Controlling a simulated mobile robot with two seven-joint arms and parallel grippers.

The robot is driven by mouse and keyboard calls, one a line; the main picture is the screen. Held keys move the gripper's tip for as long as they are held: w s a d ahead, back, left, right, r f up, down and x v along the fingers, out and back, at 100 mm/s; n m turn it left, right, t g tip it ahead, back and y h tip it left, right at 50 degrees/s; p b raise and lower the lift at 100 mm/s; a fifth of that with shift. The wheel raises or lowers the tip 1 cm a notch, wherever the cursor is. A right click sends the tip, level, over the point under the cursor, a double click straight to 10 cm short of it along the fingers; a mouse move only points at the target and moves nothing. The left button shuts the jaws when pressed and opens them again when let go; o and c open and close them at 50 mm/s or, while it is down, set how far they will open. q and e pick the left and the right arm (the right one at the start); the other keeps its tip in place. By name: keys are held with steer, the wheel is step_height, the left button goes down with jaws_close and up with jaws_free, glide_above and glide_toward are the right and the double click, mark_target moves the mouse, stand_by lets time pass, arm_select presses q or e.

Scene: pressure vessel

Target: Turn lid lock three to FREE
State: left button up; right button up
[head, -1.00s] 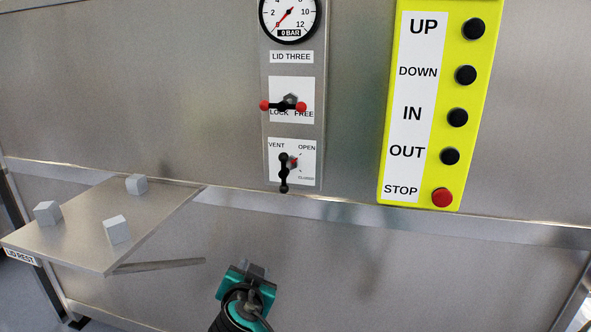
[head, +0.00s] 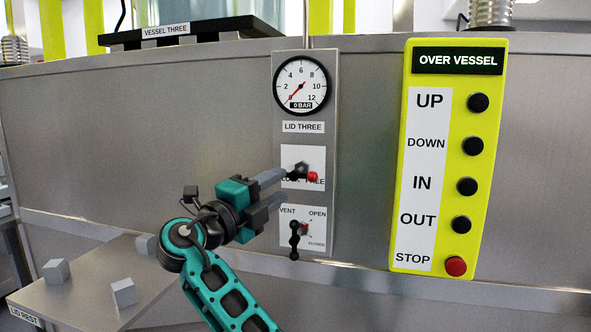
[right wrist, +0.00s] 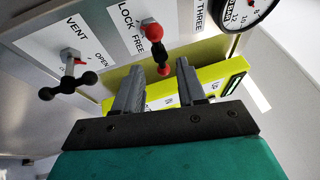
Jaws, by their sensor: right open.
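The lid lock three handle (head: 311,176) is a dark bar with red ends on the white LOCK/FREE plate of the LID THREE panel (head: 318,139). In the head view my gripper hides its left end and much of the plate's wording. My right gripper (head: 284,186) is open, its fingers pointing right at the lock plate from the left. In the right wrist view the handle (right wrist: 153,62) shows in line with the gap between the open fingertips (right wrist: 161,68). I cannot tell whether they touch it. My left gripper is in neither current view.
A gauge (head: 301,85) reading about 0 is above. A yellow button box (head: 398,240) stands to the right. The lid rest (head: 75,300) with grey cubes is at lower left.

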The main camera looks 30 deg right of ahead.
mark_target(293, 177)
steer(key=p+x, duration=0.1)
steer(key=x, duration=0.4)
steer(key=shift+w+d+r, duration=0.15)
steer(key=shift+d, duration=0.15)
steer(key=shift+w+d, duration=0.15)
steer(key=shift+d, duration=0.25)
jaws_close()
